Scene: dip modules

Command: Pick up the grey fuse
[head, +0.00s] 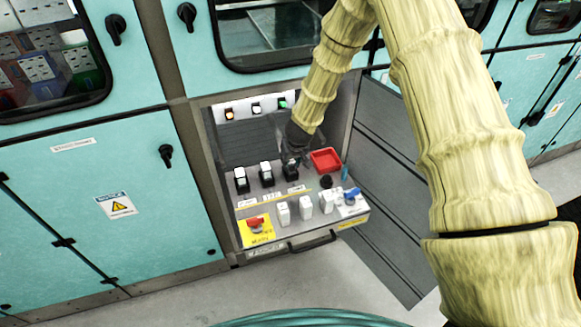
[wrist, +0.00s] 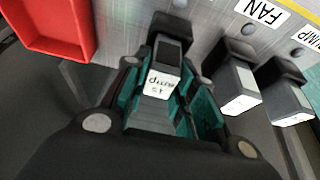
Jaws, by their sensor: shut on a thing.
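The grey fuse (wrist: 164,84), with a white printed label on its face, stands at a black holder between my fingers in the wrist view. My gripper (wrist: 166,100) is shut on it, with teal pads on both sides. In the head view my gripper (head: 291,161) is at the right end of the holder row and hides most of this fuse. I cannot tell whether the fuse is still seated in its holder. Two similar fuses in black holders stand beside it, a middle one (head: 266,172) and a left one (head: 240,179).
A red tray (head: 326,160) lies close to the right of my gripper. Several white modules (head: 305,207), a yellow plate with a red switch (head: 256,228) and a blue handle (head: 351,192) are along the panel front. Cabinet walls enclose the recess.

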